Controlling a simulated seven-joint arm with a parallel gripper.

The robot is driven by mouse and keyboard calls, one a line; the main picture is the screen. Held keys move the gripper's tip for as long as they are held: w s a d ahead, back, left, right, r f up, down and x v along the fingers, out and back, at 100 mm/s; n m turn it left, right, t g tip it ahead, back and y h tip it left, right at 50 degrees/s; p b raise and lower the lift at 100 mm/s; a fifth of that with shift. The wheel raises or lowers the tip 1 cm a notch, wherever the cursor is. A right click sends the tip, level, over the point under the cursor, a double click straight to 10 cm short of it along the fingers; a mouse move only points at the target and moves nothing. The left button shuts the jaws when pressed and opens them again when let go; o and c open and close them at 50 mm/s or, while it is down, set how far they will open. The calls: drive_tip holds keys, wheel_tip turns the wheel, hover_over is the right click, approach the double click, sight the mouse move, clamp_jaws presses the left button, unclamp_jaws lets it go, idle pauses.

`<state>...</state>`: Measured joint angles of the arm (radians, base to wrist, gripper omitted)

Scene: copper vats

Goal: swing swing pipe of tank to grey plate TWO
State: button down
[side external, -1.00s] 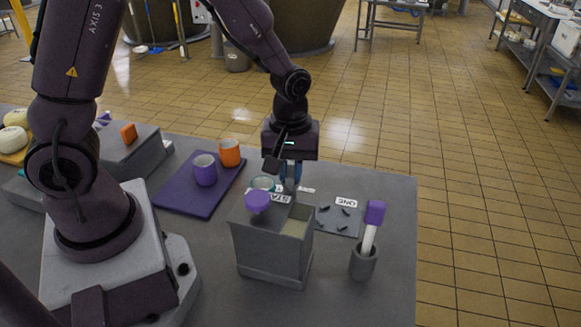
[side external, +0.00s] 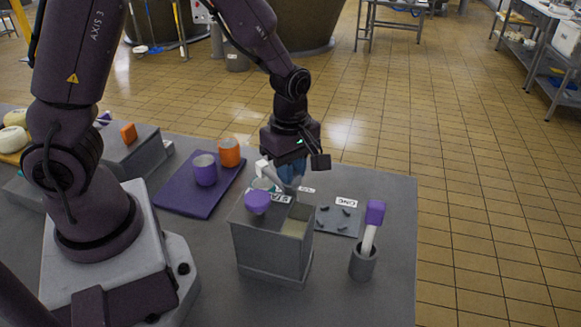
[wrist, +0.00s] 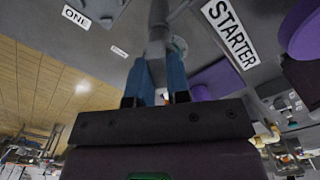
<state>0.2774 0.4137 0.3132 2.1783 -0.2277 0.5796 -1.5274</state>
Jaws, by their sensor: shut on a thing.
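A jar with a teal rim (side external: 262,184) stands behind the tank, near the pipe's left end. I cannot make out grey plate TWO; the tank and gripper hide much there.
Grey plate ONE (side external: 325,226) with small dark pieces lies right of the tank. A grey pot (side external: 363,264) holds a purple-handled tool (side external: 375,214). A purple bowl-shaped piece (side external: 257,202) sits on the tank.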

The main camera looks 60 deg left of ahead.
idle(0.5)
drive_tip(key=c, duration=1.1)
unclamp_jaws()
drive_tip(key=shift+r, duration=0.1)
wheel_tip(320, 180, up, 13)
drive_tip(key=shift+f, duration=0.1)
